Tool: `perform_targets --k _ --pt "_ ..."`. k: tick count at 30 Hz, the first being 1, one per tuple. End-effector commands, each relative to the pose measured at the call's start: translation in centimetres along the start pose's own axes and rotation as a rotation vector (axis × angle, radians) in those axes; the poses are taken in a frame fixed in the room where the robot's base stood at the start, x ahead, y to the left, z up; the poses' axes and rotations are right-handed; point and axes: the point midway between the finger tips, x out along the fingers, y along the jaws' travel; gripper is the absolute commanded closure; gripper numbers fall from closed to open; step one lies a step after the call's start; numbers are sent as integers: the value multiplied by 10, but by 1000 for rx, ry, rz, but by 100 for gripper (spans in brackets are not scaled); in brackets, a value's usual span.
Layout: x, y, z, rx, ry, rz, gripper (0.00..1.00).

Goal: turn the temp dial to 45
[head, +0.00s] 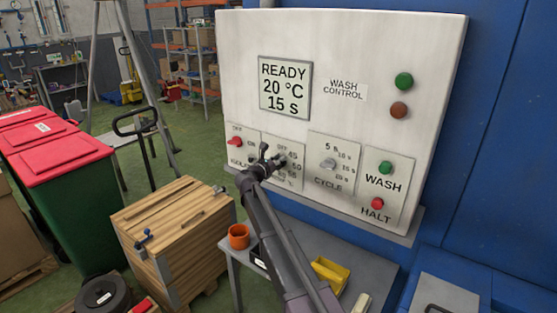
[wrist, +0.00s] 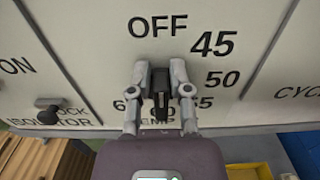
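The temp dial (wrist: 161,92) is a dark narrow knob on the white wash control panel. In the wrist view it stands upright, in line with OFF above it. The 45 mark (wrist: 213,43) is up and right of it, with 50 below that. My gripper (wrist: 161,76) has one finger on each side of the knob, with thin gaps showing, so it looks open around it. In the head view my gripper (head: 266,160) is in front of the dial and partly hides it. The display (head: 285,88) reads READY, 20 °C, 15 s.
The isolator's red switch (head: 236,142) is left of the dial, and the cycle knob (head: 328,164) is right. Wash (head: 386,167) and halt (head: 377,203) buttons are farther right. Below are a table with an orange cup (head: 238,237) and yellow bin (head: 330,274), and a wooden crate (head: 172,240).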

Motion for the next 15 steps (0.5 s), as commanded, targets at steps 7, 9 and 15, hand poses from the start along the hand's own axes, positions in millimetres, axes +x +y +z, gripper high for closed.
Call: perform_targets --k 7,9,15 --pt "0 -1 -2 5 7 -3 100" --pt "0 -1 -2 7 8 -3 100" --pt "0 -3 -3 36 8 -4 100"
